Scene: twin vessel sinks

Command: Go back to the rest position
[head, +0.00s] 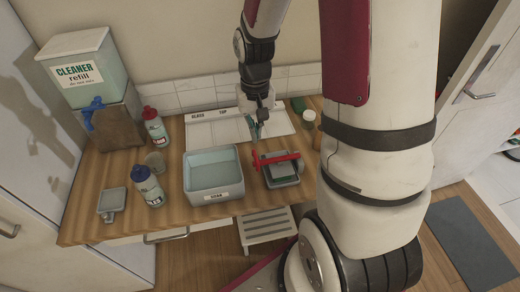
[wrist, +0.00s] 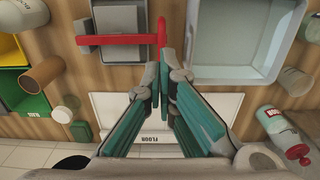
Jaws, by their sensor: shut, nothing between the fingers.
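My gripper (head: 257,132) hangs below my arm over the wooden counter (head: 170,222), at the front edge of a white labelled sheet (head: 215,132). In the wrist view its teal fingers (wrist: 164,68) meet at the tips, shut and empty. The tips point at the end of a red bar (wrist: 128,40), which lies across a grey tray (wrist: 105,18). The red bar shows in the head view (head: 276,160) just right of and in front of the gripper. I cannot tell whether the tips touch it.
A grey-blue basin (head: 215,196) stands left of the gripper. Bottles with red (head: 154,128) and blue (head: 147,187) caps, a cup (head: 155,162) and a cleaner refill box (head: 85,70) are further left. Small containers (head: 308,118) stand at the right. The space above the counter is open.

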